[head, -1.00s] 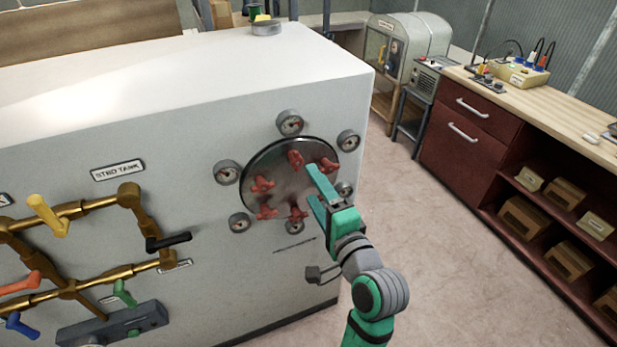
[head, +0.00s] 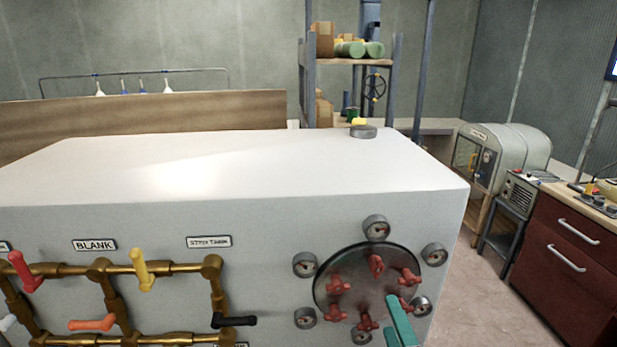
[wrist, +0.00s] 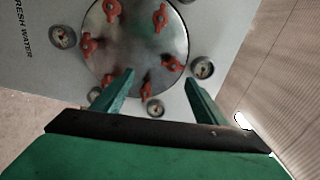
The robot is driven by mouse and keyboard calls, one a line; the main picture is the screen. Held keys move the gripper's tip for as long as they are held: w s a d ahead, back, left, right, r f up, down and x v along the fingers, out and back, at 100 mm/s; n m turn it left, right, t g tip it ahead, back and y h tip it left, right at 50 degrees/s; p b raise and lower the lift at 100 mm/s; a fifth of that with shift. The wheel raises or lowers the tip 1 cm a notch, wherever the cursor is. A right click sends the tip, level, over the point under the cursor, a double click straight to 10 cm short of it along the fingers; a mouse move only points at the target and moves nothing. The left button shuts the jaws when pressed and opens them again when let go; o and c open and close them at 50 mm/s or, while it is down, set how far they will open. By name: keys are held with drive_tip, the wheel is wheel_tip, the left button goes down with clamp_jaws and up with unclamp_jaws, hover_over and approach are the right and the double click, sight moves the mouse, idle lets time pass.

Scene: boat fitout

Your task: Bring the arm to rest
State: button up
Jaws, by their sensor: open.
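My gripper (wrist: 157,90) shows in the wrist view with its two green fingers spread apart and nothing between them. In the head view only a green finger (head: 401,322) shows at the bottom edge, in front of the lower right of the round metal hatch (head: 352,290); the rest of the arm is out of frame. The hatch also shows in the wrist view (wrist: 125,45), beyond the fingertips. It carries several red wing knobs. I cannot tell how far the fingertips stand from it.
The hatch sits in a white tank cabinet (head: 130,213), ringed by gauges. Brass pipes with coloured handles, including a yellow handle (head: 141,270), run along its front at left. A red drawer cabinet (head: 565,255) stands right, with bare floor (head: 475,295) between.

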drive_tip(key=s+a+f+n+g+h, duration=0.1)
drive_tip(key=s+a+f+n, duration=0.2)
drive_tip(key=s+a+f, duration=0.5)
drive_tip(key=s+a+f+n+g+h, duration=0.1)
drive_tip(key=s+f+n, duration=0.25)
drive_tip(key=f, duration=0.85)
drive_tip(key=s+a+f+n+y, duration=0.1)
drive_tip(key=s+a+n, duration=0.4)
drive_tip(key=s, duration=0.5)
drive_tip(key=s+a+f+n+y, duration=0.1)
drive_tip(key=s+a+n, duration=0.4)
drive_tip(key=s, duration=0.6)
drive_tip(key=shift+a+f, duration=0.3)
drive_tip(key=shift+n, duration=0.25)
